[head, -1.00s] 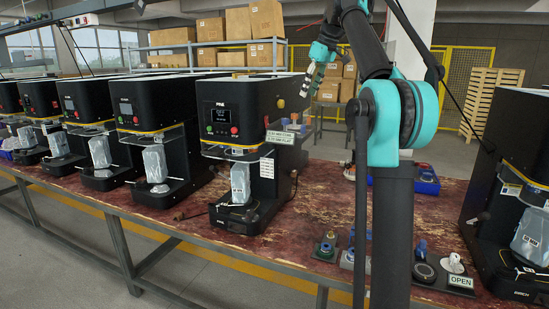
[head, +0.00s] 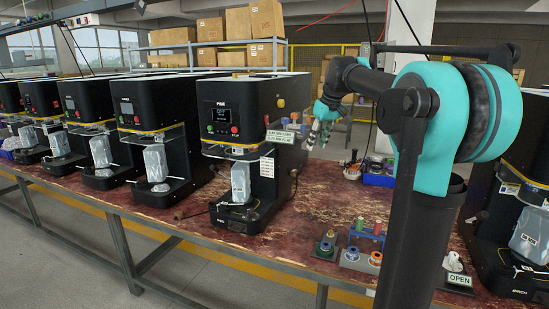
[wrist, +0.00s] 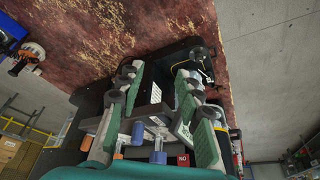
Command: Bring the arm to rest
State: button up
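My gripper (head: 318,138) hangs in the air just right of the nearest black seamer (head: 250,100), above and behind the table, with its fingers pointing down. In the wrist view, its two green-padded fingers (wrist: 160,75) are spread apart, and nothing is held between them. Behind the fingers, a dark machine body and the red worn tabletop show. My arm is folded, with its large teal joint at the right of the head view. It hides part of the table and the right-hand seamer.
More seamers (head: 150,120) stand in a row to the left, each with a pouch. A blue bin (head: 379,180) lies behind. Bare tabletop (head: 310,200) lies between.

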jog(key=s+d+f+m+h, duration=0.1)
jog(key=s+d+f+m, duration=0.1)
jog(key=s+f, duration=1.4)
jog(key=s+d+f+m+h, duration=0.1)
jog(key=s+d+f+m, duration=0.1)
jog(key=s+f, duration=1.4)
notch_tip(320, 180, down, 3)
jog(key=shift+r+m+t, duration=0.1)
jog(key=shift+m+t, duration=0.3)
jog(key=shift+m, duration=0.4)
jog(key=shift+w+d, duration=0.1)
